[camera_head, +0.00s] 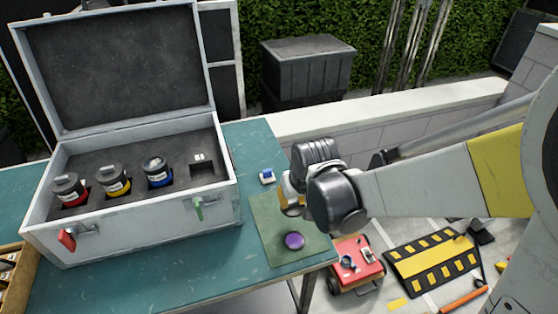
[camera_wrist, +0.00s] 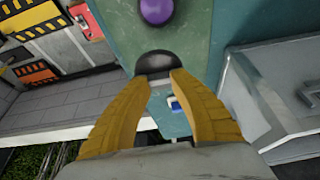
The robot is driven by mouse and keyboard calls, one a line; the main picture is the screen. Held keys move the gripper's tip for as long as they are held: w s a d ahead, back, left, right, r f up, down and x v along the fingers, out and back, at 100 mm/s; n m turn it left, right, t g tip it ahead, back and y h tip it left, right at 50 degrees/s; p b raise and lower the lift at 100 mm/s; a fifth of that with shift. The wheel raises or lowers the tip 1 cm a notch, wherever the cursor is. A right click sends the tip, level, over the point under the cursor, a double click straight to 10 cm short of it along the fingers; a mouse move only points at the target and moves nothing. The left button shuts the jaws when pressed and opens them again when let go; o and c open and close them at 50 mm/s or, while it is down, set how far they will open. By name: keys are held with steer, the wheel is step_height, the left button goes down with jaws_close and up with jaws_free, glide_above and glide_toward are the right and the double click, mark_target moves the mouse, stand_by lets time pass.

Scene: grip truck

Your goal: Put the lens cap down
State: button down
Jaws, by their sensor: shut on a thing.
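My gripper (camera_wrist: 157,78) has yellow fingers and is shut on a dark round disc, the lens cap (camera_wrist: 155,62), at its fingertips in the wrist view. The gripper also shows in the head view (camera_head: 291,203), over the green mat (camera_head: 268,222); there I cannot make out the cap. A purple round object (camera_head: 293,241) rests on the mat, in front of the gripper and apart from it. It also shows at the top of the wrist view (camera_wrist: 157,10). Whether the cap touches the mat is unclear.
An open grey case (camera_head: 150,222) stands left of the mat on the teal table (camera_head: 180,270). It holds lenses with red (camera_head: 70,190), yellow (camera_head: 114,181) and blue (camera_head: 158,172) bands. A small blue-and-white item (camera_head: 267,177) lies behind the mat. A red cart (camera_head: 355,265) stands beyond the table's right edge.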

steer(key=w+a+f, duration=0.1)
steer(key=w+a+f+b, duration=0.1)
steer(key=w, duration=0.1)
steer(key=shift+w+a+f, duration=0.15)
steer(key=shift+a+f, duration=0.15)
steer(key=shift+f, duration=0.1)
step_height(320, 180, down, 4)
steer(key=shift+b, duration=1.2)
steer(key=shift+r, duration=0.15)
steer(key=c, duration=1.6)
jaws_free()
steer(key=shift+f, duration=0.2)
steer(key=o, duration=0.4)
steer(key=shift+r, duration=0.1)
